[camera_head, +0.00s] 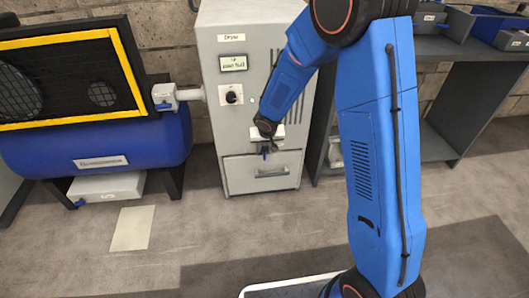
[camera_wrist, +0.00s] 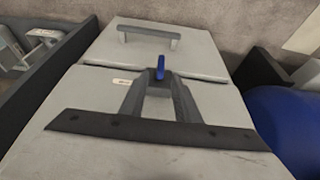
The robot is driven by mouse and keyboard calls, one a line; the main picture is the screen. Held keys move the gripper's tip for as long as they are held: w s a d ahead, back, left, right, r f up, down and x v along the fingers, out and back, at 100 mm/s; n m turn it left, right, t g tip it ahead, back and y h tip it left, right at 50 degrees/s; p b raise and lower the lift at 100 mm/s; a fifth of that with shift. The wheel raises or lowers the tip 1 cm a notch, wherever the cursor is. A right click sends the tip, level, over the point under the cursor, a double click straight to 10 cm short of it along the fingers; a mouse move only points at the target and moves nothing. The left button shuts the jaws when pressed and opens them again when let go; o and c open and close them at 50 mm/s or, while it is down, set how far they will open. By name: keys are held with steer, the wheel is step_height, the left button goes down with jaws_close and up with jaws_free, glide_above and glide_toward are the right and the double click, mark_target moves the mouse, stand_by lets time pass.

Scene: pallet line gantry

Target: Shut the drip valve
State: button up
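A blue valve lever (camera_head: 265,152) hangs from a small light valve on the front of the grey dryer cabinet (camera_head: 228,130), just above its bottom drawer. The lever (camera_wrist: 160,66) also shows in the wrist view, hanging down towards the drawer. My gripper (camera_head: 264,128) is at this valve in the head view. In the wrist view the dark fingers of my gripper (camera_wrist: 160,77) slope together and their tips sit close on both sides of the lever. The fingers hide most of the valve body. A small white label (camera_wrist: 122,81) is beside it.
The drawer handle (camera_head: 271,172) sticks out just below the valve. A blue tank (camera_head: 100,145) with a yellow-edged guard stands to the left, with another blue-handled valve (camera_head: 163,106) on its pipe. Dark shelving (camera_head: 450,110) stands to the right. The floor in front is mostly clear.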

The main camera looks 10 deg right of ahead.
mark_target(265, 151)
steer(key=shift+x, duration=2.45)
jaws_close()
